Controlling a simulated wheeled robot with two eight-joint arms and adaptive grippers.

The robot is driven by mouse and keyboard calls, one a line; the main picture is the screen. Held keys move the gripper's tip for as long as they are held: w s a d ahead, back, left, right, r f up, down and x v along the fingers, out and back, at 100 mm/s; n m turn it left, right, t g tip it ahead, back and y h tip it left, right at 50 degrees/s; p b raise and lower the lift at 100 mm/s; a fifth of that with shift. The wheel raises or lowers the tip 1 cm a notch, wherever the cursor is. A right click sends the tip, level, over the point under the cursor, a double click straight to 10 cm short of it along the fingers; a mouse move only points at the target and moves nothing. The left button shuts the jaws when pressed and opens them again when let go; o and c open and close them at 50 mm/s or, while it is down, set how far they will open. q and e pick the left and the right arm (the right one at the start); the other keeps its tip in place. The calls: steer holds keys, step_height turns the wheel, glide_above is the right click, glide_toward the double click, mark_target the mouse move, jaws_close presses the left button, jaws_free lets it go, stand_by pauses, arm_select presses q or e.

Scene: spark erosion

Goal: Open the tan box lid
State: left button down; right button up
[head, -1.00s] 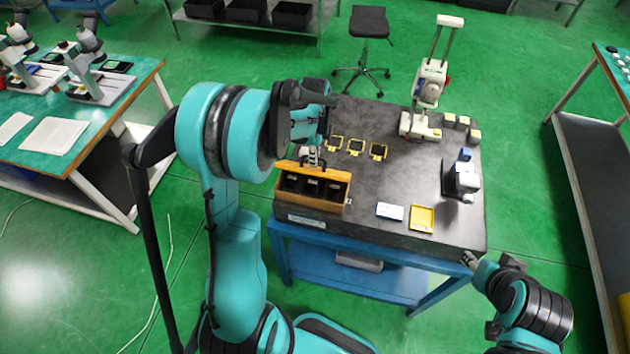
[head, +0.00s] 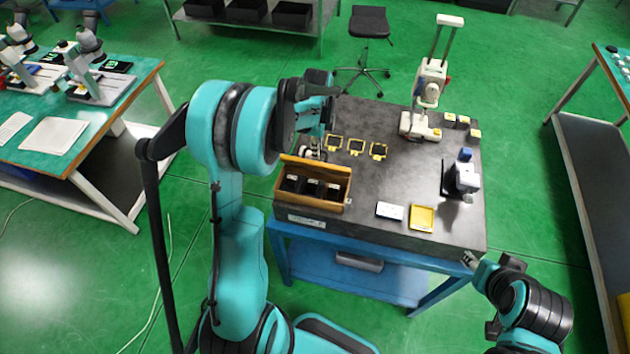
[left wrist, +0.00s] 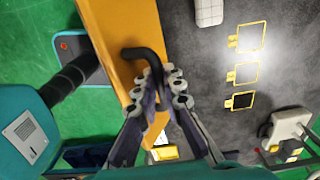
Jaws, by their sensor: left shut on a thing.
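The tan box (head: 318,206) sits at the near left corner of the dark tabletop, with black compartments showing inside. Its lid (head: 335,169) is raised along the box's far side; its exact angle is hard to tell. My left gripper (head: 313,152) is just behind the lid. In the left wrist view, my left gripper (left wrist: 160,88) is shut on the black bent handle (left wrist: 146,56) at the edge of the tan lid (left wrist: 108,35). The fingers partly hide the handle. My right gripper (head: 469,260) is near the table's front right edge, apart from the box; its fingers are too small to read.
Several yellow-framed pieces (head: 356,147) lie behind the box. A white card (head: 390,211) and a yellow tray (head: 422,217) lie to its right. A white instrument (head: 425,95) stands at the back, and a smaller device (head: 464,178) at the right. The table's middle is clear.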

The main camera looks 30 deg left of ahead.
arm_select(q)
steer(key=shift+w+a, duration=0.15)
steer(key=shift+w, duration=0.55)
steer(key=shift+w+a+f+b, duration=0.1)
steer(key=shift+w+b, duration=0.05)
steer(key=shift+w, duration=0.3)
steer(key=shift+w+a+f+b, duration=0.1)
steer(key=shift+w+b, duration=0.05)
steer(key=shift+w, duration=0.25)
steer(key=shift+w, duration=0.1)
steer(key=shift+w+a+f+b, duration=0.15)
steer(key=shift+w+f+b, duration=0.05)
steer(key=shift+w, duration=0.2)
steer(key=shift+w+a+f+b, duration=0.1)
steer(key=shift+w+f+b, duration=0.05)
steer(key=shift+w, duration=0.25)
